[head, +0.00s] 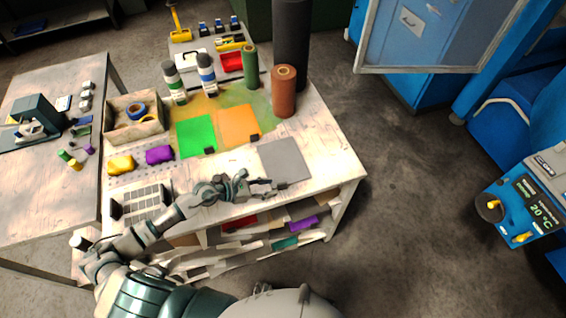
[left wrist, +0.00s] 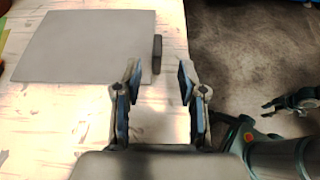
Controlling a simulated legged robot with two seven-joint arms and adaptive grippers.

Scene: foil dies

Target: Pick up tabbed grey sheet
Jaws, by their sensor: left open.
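The tabbed grey sheet (head: 286,158) lies flat near the front right corner of the worktable. Its dark tab (left wrist: 157,53) sits on the sheet's right edge in the left wrist view. My left gripper (head: 268,187) is at the sheet's near edge, close to the tab. In the left wrist view the left gripper (left wrist: 158,80) is open and empty, and the tab lies just beyond its fingertips. Part of my right gripper (left wrist: 290,102) shows small at the right of the left wrist view, apart from the sheet; its jaw state is unclear.
A green sheet (head: 196,135) and an orange sheet (head: 240,124), both with dark tabs, lie left of the grey sheet. A brown roll (head: 284,92) and a green roll (head: 250,68) stand behind. A wooden bin (head: 135,130) holds tape.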

